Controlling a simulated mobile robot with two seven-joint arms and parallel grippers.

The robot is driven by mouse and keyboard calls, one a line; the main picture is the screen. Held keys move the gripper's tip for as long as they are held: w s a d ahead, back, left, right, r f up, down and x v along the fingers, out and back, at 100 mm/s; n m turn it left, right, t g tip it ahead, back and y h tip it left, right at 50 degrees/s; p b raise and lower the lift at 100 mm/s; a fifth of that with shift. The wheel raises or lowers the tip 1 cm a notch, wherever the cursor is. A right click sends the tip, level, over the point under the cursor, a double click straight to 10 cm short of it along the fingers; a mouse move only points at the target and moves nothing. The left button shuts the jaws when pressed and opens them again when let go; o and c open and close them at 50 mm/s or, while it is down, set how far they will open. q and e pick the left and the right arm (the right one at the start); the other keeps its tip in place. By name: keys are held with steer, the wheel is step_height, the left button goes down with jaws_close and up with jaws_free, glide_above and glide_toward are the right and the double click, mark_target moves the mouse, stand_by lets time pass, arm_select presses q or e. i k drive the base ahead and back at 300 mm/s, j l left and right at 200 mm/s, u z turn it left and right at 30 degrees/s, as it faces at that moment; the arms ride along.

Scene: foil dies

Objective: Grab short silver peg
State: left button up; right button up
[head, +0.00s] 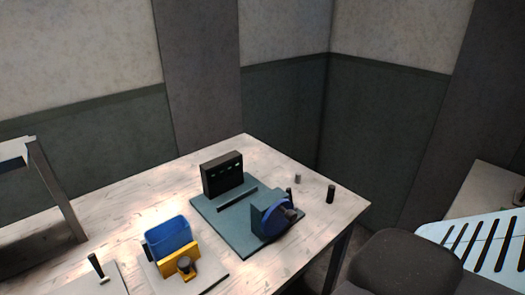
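A short silver-grey peg (297,178) stands upright on the light table (350,207), near its far right edge. A taller dark peg (331,194) stands to the right of it and nearer to me. The silver peg is apart from everything around it and nothing covers it. Neither of my grippers shows in the head view.
A teal base plate (229,233) carries a black slotted block (222,174) and a blue round fixture (270,218), left of the pegs. A blue bin (168,238) and a yellow bracket (180,262) stand at front left. A dark rounded shape (405,265) lies beyond the table's right edge.

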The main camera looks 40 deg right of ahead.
mark_target(298, 176)
steer(key=z, duration=1.55)
steer(key=i+l, duration=0.1)
steer(key=l, duration=1)
steer(key=i+l, duration=0.15)
steer(key=l, duration=0.95)
steer(key=i+z, duration=0.05)
